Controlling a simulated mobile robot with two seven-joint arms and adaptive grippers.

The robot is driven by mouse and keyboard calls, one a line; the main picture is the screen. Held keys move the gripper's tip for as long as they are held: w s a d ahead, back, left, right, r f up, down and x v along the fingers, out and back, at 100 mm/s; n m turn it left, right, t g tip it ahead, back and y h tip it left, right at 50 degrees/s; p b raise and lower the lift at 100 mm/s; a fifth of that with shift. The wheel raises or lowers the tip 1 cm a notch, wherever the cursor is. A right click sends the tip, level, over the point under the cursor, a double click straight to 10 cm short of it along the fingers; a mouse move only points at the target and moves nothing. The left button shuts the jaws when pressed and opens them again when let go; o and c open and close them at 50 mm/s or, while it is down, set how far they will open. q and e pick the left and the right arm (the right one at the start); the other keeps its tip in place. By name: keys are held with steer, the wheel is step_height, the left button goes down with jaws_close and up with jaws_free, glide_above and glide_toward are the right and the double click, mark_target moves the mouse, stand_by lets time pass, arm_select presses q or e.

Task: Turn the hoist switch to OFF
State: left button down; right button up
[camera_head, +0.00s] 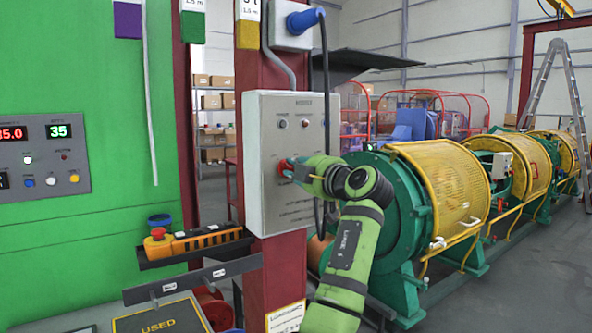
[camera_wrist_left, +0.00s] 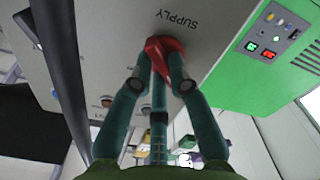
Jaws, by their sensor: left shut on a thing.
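The hoist switch box is a grey metal panel (camera_head: 290,120) on a dark red post in the head view. Its red rotary switch (camera_head: 284,168) is on the front, mostly hidden by my gripper. In the left wrist view the red handle (camera_wrist_left: 164,47) sits beside the word "SUPPLY", which reads upside down. My left gripper (camera_head: 297,170) is shut on the red handle, with a finger on either side of it in the wrist view (camera_wrist_left: 161,80). The switch's position marks cannot be read. My right gripper is out of view.
A yellow pendant control (camera_head: 200,240) lies on a black holder below left of the box. A blue plug (camera_head: 305,20) and cable hang above and beside the box. A green cabinet (camera_head: 80,230) stands left. The yellow-caged strander (camera_head: 455,185) stands right.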

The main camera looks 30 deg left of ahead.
arm_select(q)
steer(key=c, duration=1.2)
jaws_free()
steer(key=shift+r, duration=0.1)
steer(key=v, duration=1.2)
